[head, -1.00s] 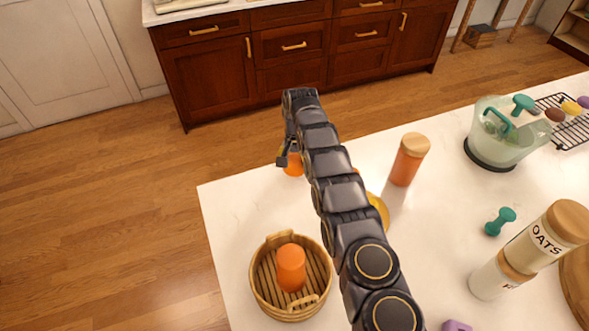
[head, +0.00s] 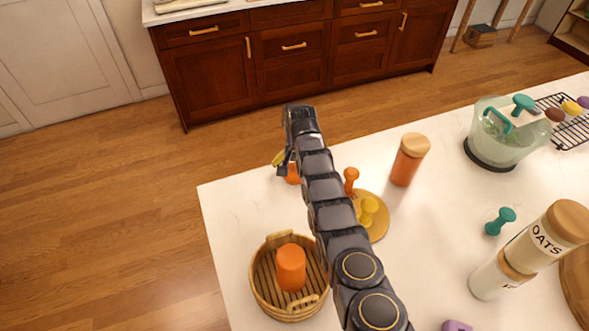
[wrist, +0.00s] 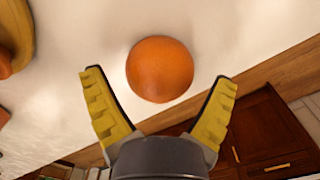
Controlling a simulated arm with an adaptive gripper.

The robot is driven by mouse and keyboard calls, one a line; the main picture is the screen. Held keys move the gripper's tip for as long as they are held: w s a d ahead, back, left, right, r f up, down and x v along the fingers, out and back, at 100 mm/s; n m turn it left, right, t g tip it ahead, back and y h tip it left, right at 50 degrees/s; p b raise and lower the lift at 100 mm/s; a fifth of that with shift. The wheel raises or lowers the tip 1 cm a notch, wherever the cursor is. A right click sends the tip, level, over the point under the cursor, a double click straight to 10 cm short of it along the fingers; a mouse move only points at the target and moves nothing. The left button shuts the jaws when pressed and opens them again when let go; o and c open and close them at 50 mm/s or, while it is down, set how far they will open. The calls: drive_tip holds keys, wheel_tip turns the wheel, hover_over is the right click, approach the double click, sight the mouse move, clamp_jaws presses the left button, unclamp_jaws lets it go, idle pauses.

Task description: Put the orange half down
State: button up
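The orange half (wrist: 160,69) shows in the wrist view as a round orange shape against the white counter, between and beyond my fingertips. My gripper (wrist: 160,76) has its two yellow fingers spread wide, with a gap on each side of the orange half. In the head view, my gripper (head: 281,160) is near the counter's far left corner. Part of the orange half (head: 293,174) shows just below it there, the rest hidden by my arm. I cannot tell which way its cut face points.
A slatted wooden basket (head: 258,293) holds an orange cylinder (head: 291,267). An orange jar (head: 409,160), a blender-like container (head: 497,137) and an oats canister (head: 545,238) stand right.

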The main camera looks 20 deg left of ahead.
sight(295, 167)
idle(0.3)
wheel_tip(295, 167, up, 12)
drive_tip(key=s+d+r, duration=0.2)
drive_tip(key=d+r, duration=0.6)
drive_tip(key=d, duration=0.1)
drive_tip(key=s+d+r, duration=0.3)
drive_tip(key=d+r, duration=0.5)
drive_tip(key=s+d+r+g, duration=0.1)
drive_tip(key=s+d+r, duration=0.1)
drive_tip(key=s+d, duration=0.55)
drive_tip(key=s+d+r, duration=0.3)
drive_tip(key=s+d, duration=0.2)
drive_tip(key=s, duration=0.6)
drive_tip(key=s+d+f, duration=0.1)
drive_tip(key=s+d, duration=0.1)
drive_tip(key=s, duration=0.5)
drive_tip(key=s+d+f, duration=0.2)
drive_tip(key=s, duration=0.6)
drive_tip(key=shift+f+g, duration=0.2)
drive_tip(key=shift+g, duration=0.1)
drive_tip(key=shift+a, duration=0.1)
